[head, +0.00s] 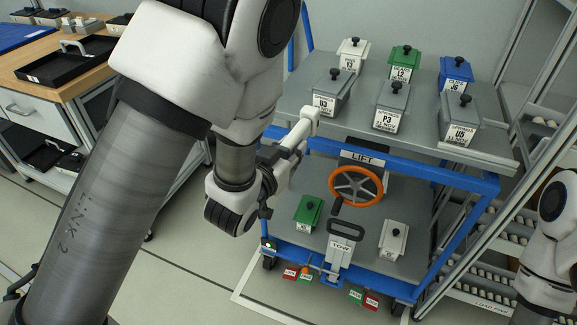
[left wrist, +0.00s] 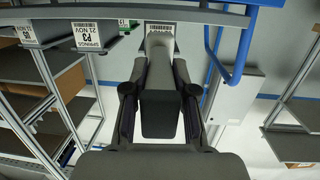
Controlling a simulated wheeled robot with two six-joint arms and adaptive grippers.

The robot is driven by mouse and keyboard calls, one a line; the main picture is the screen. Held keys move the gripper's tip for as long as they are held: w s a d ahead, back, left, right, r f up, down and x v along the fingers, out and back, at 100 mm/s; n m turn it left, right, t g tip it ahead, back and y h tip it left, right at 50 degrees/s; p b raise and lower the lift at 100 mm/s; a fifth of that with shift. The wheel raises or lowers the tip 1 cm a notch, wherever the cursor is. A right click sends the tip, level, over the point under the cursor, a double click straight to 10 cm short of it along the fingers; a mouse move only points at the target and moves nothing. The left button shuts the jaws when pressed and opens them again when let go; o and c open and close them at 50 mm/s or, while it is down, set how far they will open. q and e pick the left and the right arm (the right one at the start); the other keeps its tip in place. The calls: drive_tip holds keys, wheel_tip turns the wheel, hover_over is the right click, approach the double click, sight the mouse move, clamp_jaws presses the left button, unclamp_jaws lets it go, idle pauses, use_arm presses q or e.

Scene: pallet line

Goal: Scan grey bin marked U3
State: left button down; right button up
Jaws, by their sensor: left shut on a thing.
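The grey bin marked U3 (head: 327,97) stands at the front left of the blue cart's upper deck, its label facing front. My left gripper (head: 275,162) is shut on a hand scanner (head: 302,122) with a pale head, in front of and below that bin. The head points up toward the bin's label and appears apart from it. In the left wrist view, the scanner (left wrist: 160,108) sits between the fingers, and its head partly covers a white label (left wrist: 160,28). My right arm shows at the right edge; its gripper is out of view.
Other bins share the deck: grey P3 (head: 391,107), grey U5 (head: 458,119), white (head: 352,55), green L2 (head: 404,63) and blue J6 (head: 455,74). Below are an orange lift wheel (head: 356,187) and a tow handle (head: 342,243). A workbench (head: 60,58) stands left, shelving right.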

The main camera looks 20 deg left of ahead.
sight(303, 132)
use_arm(q)
drive_tip(key=b, duration=0.4)
drive_tip(key=shift+w+f, duration=0.25)
drive_tip(key=shift+f, duration=0.1)
drive_tip(key=shift+w+d+r+p, duration=0.15)
drive_tip(key=shift+w+r+p, duration=0.35)
drive_tip(key=shift+w+r, duration=0.15)
drive_tip(key=x, duration=0.2)
drive_tip(key=shift+w, duration=1)
use_arm(e)
drive_tip(key=shift+f, duration=2)
use_arm(q)
drive_tip(key=shift+w+d+p, duration=0.15)
drive_tip(key=shift+w+p, duration=0.2)
drive_tip(key=shift+w, duration=0.3)
use_arm(e)
drive_tip(key=shift+r, duration=0.1)
use_arm(q)
drive_tip(key=v, duration=0.2)
drive_tip(key=f+v, duration=0.1)
drive_tip(key=v, duration=0.2)
drive_tip(key=b+v, duration=0.1)
drive_tip(key=v, duration=0.1)
drive_tip(key=shift+s+f, duration=0.15)
drive_tip(key=shift+s, duration=0.35)
use_arm(e)
drive_tip(key=shift+f, duration=0.55)
drive_tip(key=shift+r, duration=0.1)
